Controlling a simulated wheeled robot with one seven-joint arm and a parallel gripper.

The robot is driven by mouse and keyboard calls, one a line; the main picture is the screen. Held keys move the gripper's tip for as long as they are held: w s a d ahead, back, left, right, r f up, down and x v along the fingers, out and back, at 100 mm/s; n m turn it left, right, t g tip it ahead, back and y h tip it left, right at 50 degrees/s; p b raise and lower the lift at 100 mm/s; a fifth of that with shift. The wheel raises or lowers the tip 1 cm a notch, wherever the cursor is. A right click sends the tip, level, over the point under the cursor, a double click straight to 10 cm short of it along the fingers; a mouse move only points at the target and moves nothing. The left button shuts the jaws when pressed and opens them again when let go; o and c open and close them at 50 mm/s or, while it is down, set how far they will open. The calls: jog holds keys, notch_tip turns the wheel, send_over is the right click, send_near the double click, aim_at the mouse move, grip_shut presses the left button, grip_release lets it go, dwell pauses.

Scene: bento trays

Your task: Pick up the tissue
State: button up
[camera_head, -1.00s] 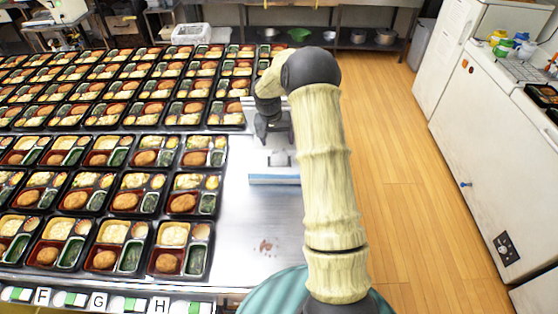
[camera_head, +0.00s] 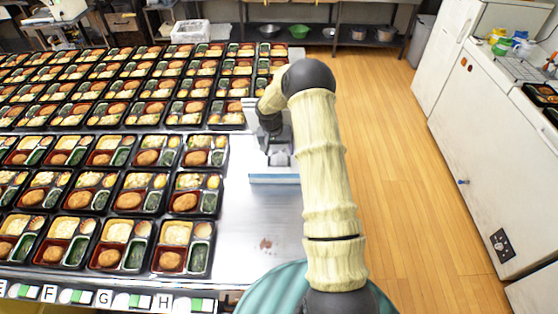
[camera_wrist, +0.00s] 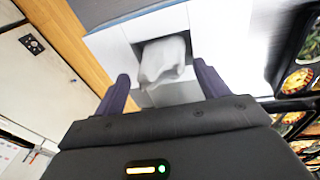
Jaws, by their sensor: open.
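A white tissue (camera_wrist: 163,62) sticks up from the dark opening of a tissue box (camera_wrist: 218,35) in the wrist view. The box is white on top with a blue side. In the head view the blue and white box (camera_head: 274,180) lies on the metal table, and the tissue (camera_head: 279,159) is a small pale shape on it. My gripper (camera_wrist: 161,72) is open in the wrist view, one dark finger on each side of the tissue. I cannot tell whether the fingers touch it. My arm partly hides the gripper in the head view.
Rows of filled black bento trays (camera_head: 182,194) stand close on the left of the box and behind it. Wooden floor (camera_head: 395,150) and a white cabinet (camera_head: 490,165) lie to the right.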

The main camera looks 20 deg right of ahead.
jog(key=shift+c, duration=0.4)
jog(key=c, duration=1.3)
jog(key=shift+o, duration=0.2)
jog(key=shift+r, duration=0.1)
notch_tip(320, 180, up, 18)
jog(key=b, duration=0.4)
jog(key=shift+c, duration=0.2)
jog(key=o, duration=0.5)
jog(key=shift+c, duration=0.8)
jog(key=shift+f, duration=0.25)
